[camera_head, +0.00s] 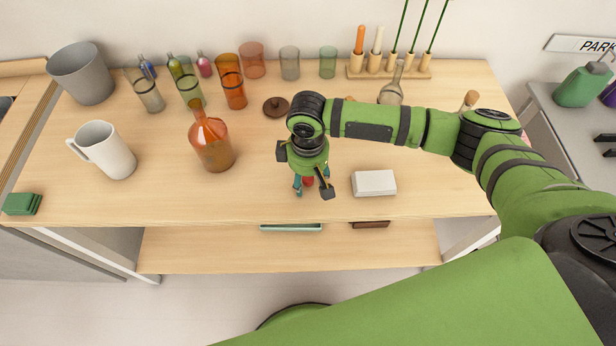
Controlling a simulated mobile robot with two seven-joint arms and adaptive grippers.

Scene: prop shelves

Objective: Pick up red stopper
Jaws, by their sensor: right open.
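A small red piece, likely the red stopper (308,181), shows on the wooden tabletop, mostly hidden beneath my right gripper. Small teal pieces (298,187) show right beside it. My right gripper (305,172) is open and points down over the red piece, with its fingers spread to either side. I cannot tell whether the fingers touch it. My left gripper is not in view.
A white box (374,183) lies just right of the gripper. A brown lidded dish (276,107), an orange bottle (211,142) and a white mug (103,150) stand to the left. Several coloured glasses line the back. The tabletop's front edge (240,222) is close below.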

